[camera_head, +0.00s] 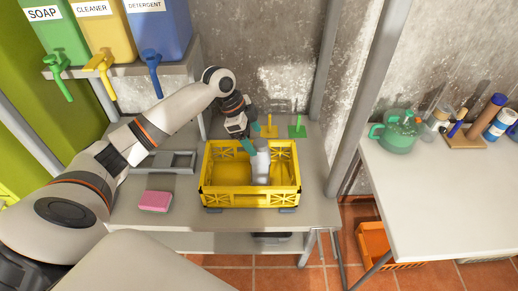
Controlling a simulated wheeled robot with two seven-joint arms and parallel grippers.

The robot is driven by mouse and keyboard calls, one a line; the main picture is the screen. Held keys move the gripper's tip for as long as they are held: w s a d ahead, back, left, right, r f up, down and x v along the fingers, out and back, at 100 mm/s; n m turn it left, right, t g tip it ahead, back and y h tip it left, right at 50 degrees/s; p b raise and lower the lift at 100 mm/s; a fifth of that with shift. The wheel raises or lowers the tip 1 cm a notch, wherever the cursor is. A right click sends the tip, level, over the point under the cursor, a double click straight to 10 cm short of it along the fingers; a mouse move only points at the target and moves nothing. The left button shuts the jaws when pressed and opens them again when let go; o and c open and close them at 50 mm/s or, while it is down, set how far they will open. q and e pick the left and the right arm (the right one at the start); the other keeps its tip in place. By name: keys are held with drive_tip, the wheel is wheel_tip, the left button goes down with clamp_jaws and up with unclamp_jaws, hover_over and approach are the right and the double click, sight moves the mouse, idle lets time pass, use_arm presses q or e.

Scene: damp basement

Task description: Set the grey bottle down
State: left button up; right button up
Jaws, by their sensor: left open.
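The grey bottle (261,165) stands roughly upright inside the yellow crate (250,199), right of its middle. The crate rests on the grey table. My left gripper (252,143) reaches in from the left, over the crate's back rim. Its teal fingers are open and close to the upper part of the bottle. Whether a finger touches the bottle I cannot tell. The crate's front wall is in front of the bottle's base. My right gripper is not in view.
A pink sponge (155,201) and a grey tray (176,161) lie left of the crate. Yellow (268,129) and green (297,129) taps stand behind it. A white table (440,195) with a green watering can (397,132) stands right.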

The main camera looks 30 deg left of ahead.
use_arm(q)
drive_tip(key=b+v, duration=0.1)
drive_tip(key=v, duration=0.5)
